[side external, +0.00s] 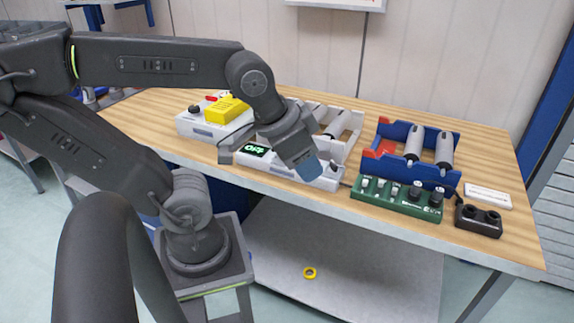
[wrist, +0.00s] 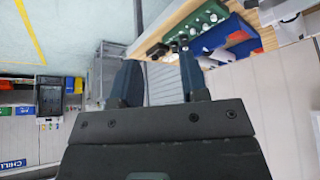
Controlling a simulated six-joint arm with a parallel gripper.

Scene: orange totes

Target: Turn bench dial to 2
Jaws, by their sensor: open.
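A white unit (side external: 283,167) with a lit green display (side external: 258,150) sits along the bench's front edge, with a dark knob (side external: 331,166) at its right end. A green box (side external: 398,200) with several knobs stands to its right; it also shows at the top of the wrist view (wrist: 205,20). I cannot tell which knob is the bench dial, nor read any dial setting. My gripper (side external: 308,172) hangs over the white unit's front and hides part of it. In the wrist view its two fingers (wrist: 158,72) are apart, with nothing between them.
A yellow device (side external: 227,109) sits on a white box at left. A white rack (side external: 349,128) and a blue rack (side external: 433,172) hold grey cylinders behind. A black box (side external: 479,219) and a white card (side external: 487,196) lie at right. A yellow ring (side external: 309,273) lies on the lower shelf.

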